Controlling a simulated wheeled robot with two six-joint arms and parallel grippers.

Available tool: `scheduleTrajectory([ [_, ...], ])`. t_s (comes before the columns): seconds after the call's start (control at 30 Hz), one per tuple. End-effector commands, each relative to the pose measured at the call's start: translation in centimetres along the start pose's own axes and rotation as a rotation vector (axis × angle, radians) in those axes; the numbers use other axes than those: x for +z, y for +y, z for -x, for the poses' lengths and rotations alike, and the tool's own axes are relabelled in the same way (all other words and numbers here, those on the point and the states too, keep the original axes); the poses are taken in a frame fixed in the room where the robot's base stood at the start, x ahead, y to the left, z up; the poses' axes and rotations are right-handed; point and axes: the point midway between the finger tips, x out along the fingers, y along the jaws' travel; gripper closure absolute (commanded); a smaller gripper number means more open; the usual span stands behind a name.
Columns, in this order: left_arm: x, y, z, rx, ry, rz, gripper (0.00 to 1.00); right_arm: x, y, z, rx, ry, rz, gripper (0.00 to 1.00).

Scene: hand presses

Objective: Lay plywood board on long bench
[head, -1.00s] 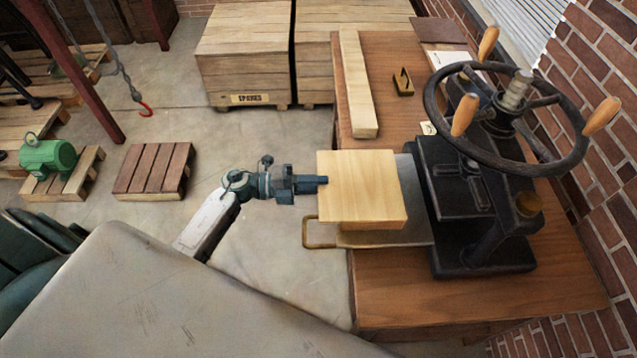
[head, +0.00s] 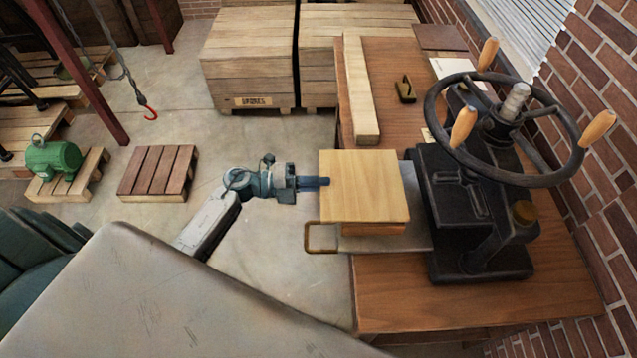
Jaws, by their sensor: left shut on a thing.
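A square, pale plywood board (head: 364,186) lies level over the left part of a flat grey metal plate (head: 418,222) by the hand press. A browner wooden piece (head: 374,229) shows below its front edge; I cannot tell whether the two touch. My left gripper (head: 323,182) comes in from the left and is shut on the board's left edge. The long bench (head: 450,300) is a brown wooden top running from front to back under the press. My right gripper is not in view.
The black hand press (head: 480,210) with its large handwheel (head: 432,112) stands right of the board. A long pale plank (head: 360,90) and a small brass-coloured piece (head: 405,89) lie farther back. The bench front is clear. Wooden crates (head: 248,60) stand behind left.

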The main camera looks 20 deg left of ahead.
Motion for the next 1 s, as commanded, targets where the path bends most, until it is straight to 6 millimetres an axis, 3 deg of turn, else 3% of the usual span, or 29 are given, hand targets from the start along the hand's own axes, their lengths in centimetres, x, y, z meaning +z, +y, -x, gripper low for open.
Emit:
scheduleTrajectory([
  [1.0, 0.0, -2.7, 6.2, 0.001, 0.0, -0.001, 1.0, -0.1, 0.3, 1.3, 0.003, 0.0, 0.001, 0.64],
])
